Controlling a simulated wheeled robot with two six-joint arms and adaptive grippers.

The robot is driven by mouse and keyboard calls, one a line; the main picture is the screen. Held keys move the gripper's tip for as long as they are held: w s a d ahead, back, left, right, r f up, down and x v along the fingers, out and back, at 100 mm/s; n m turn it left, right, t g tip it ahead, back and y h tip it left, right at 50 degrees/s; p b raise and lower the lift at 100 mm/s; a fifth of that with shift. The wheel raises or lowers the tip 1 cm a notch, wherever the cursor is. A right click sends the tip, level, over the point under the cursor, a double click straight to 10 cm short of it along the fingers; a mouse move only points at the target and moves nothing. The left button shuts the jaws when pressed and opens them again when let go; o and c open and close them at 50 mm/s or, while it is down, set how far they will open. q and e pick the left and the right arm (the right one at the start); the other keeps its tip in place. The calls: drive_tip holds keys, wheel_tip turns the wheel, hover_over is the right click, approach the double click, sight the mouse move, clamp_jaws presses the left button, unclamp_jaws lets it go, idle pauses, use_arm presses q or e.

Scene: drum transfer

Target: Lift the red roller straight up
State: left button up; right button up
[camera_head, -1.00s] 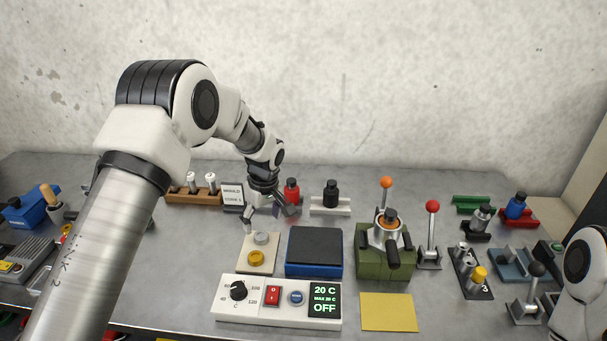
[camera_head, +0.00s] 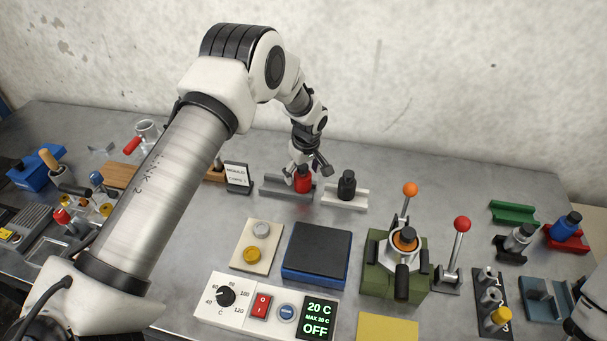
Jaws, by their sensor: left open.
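The roller's top is partly hidden by the gripper. I cannot tell whether the fingers touch it. My right gripper is out of view; only a part of my right arm shows at the lower right edge.
A black roller (camera_head: 347,186) in a white cradle (camera_head: 343,200) stands close on the right. A small sign (camera_head: 238,177) stands on the left. A blue box with a dark top (camera_head: 317,252) and a control panel (camera_head: 262,306) lie in front. An orange-knobbed lever (camera_head: 410,190) rises at the right.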

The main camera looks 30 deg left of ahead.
use_arm(q)
drive_tip(key=shift+w+f, duration=0.2)
drive_tip(key=shift+f, duration=0.05)
drive_tip(key=shift+s+r, duration=0.2)
drive_tip(key=shift+c, duration=1.4)
drive_tip(key=shift+s+r, duration=0.1)
drive_tip(key=c, duration=0.5)
clamp_jaws()
